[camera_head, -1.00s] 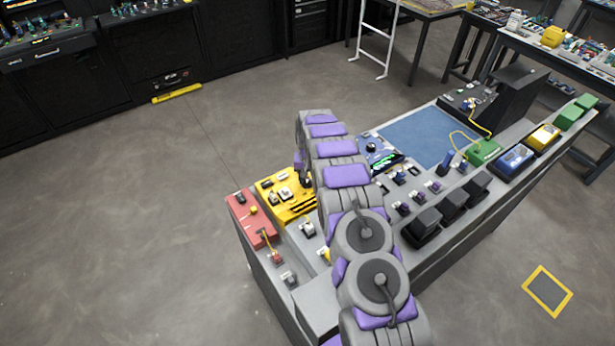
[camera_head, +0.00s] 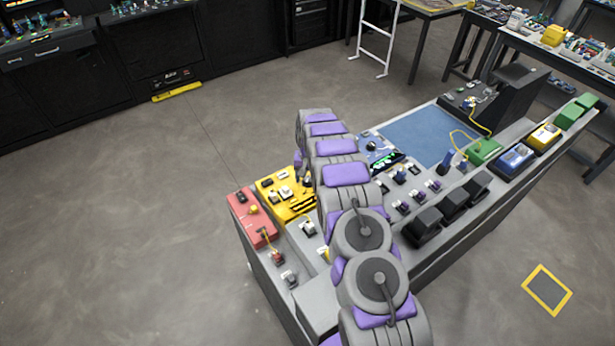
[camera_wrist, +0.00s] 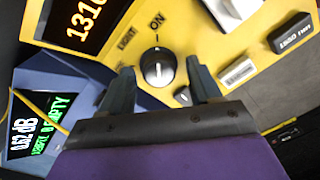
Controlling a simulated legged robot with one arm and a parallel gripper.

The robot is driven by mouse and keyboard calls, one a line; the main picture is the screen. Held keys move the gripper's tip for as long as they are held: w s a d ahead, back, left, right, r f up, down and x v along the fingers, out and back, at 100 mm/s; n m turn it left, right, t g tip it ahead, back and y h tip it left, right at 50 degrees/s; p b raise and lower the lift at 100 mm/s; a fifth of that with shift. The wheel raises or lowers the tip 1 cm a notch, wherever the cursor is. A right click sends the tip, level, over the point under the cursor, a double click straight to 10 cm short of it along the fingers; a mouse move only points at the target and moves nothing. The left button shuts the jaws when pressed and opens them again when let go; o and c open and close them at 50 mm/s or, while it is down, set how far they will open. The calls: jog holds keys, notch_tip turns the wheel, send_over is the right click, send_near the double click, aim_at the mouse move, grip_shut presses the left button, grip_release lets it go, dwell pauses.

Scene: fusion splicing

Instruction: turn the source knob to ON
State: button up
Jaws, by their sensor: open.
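The source knob (camera_wrist: 158,68) is a dark round dial with a pale top, on the yellow source unit (camera_wrist: 215,45). "ON" is printed above it in the wrist view, with a short tick between label and knob. Other lettering at its left is hard to read, and I cannot tell exactly where the knob points. My gripper (camera_wrist: 160,75) is open, one finger on each side of the knob; contact is not clear. The yellow unit (camera_head: 270,186) also shows in the head view, where my arm hides the gripper and the knob.
A lit orange display (camera_wrist: 88,20) is on the yellow unit, with pale and dark buttons at right. A blue meter (camera_wrist: 65,85) stands close at left. In the head view a red box (camera_head: 247,222) sits left of the yellow unit, and a blue mat (camera_head: 425,135) lies beyond my arm.

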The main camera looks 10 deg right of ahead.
aim_at(309, 179)
notch_tip(309, 179, up, 17)
jog(key=p, duration=0.1)
jog(key=shift+d+r, duration=0.15)
jog(key=shift+d, duration=0.1)
dwell(0.3)
jog(key=shift+s, duration=0.1)
dwell(0.4)
